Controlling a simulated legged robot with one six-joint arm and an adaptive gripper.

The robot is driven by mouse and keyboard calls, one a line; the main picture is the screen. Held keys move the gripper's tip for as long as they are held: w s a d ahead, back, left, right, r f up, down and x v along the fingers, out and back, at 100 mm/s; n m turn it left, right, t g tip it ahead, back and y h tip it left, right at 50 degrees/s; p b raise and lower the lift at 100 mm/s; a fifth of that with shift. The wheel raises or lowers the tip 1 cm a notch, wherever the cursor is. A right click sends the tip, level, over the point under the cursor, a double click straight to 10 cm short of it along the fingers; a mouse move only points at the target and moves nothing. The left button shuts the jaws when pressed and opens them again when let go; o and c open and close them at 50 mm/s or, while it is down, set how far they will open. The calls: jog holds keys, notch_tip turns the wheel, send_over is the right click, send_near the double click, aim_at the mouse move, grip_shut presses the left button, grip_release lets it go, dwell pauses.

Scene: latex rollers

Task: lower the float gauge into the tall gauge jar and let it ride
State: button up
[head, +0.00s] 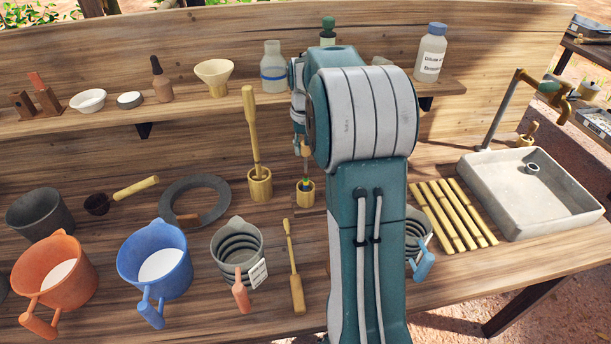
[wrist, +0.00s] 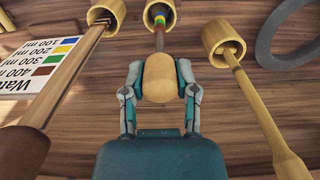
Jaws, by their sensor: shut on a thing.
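In the wrist view my gripper (wrist: 158,76) is shut on the rounded wooden knob of a thin stick with coloured bands (wrist: 159,38), which looks like the float gauge. Its far end meets a bamboo cup (wrist: 152,22); I cannot tell how deep it sits. In the head view the banded stick (head: 305,170) stands upright at a small bamboo cup (head: 305,196), just left of my arm. My arm hides most of the gripper there. I cannot make out for sure which vessel is the tall gauge jar.
A bamboo cup with a long-handled tool (head: 260,186) stands close left. Grey, blue (head: 150,270) and orange (head: 58,275) jugs line the front. A dark ring (head: 195,203) lies behind. Bamboo slats (head: 455,215) and a stone basin (head: 530,195) are right. A colour chart (wrist: 42,58) stands nearby.

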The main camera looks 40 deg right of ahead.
jog(key=shift+r, duration=0.1)
jog(key=shift+r, duration=4.95)
